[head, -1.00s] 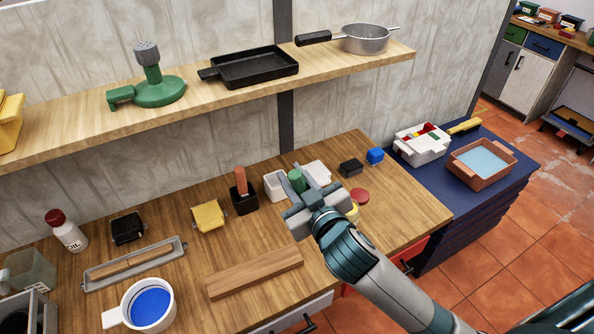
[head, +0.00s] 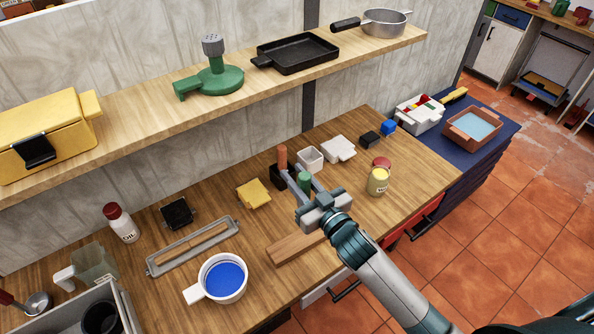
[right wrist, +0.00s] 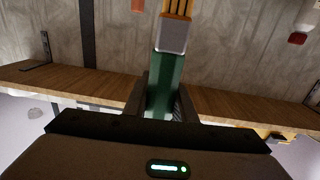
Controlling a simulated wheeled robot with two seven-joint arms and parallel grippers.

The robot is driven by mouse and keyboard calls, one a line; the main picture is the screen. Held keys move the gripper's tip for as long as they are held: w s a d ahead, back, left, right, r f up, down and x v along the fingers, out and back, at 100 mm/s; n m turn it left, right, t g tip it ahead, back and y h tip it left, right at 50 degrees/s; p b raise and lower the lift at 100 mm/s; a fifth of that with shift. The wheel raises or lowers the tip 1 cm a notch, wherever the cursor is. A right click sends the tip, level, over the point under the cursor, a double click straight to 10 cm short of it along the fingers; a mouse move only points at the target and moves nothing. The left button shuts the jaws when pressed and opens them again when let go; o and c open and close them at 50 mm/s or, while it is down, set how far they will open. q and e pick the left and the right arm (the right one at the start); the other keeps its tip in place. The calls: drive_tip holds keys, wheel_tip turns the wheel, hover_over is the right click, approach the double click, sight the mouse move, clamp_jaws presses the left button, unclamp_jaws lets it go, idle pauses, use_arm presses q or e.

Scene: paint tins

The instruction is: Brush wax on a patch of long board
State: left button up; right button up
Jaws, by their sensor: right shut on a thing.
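The long board (head: 297,248), a plain brown plank, lies on the workbench near its front edge. Its right part is hidden behind my right gripper. My right gripper (head: 304,184) is shut on a brush with a green handle (right wrist: 164,85). In the right wrist view the brush's metal ferrule and yellow-orange bristles (right wrist: 178,8) point away from the gripper. In the head view the bristles cannot be made out. The yellow wax tin (head: 377,182) stands to the right of the gripper, with a red lid (head: 381,163) just behind it. My left gripper is not in view.
A dark holder with an orange-brown handle (head: 282,158) and a white container (head: 310,158) stand behind the gripper. A white mug of blue liquid (head: 222,279) and a grey tray (head: 195,246) are left of the board. A shelf (head: 135,108) runs above the bench.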

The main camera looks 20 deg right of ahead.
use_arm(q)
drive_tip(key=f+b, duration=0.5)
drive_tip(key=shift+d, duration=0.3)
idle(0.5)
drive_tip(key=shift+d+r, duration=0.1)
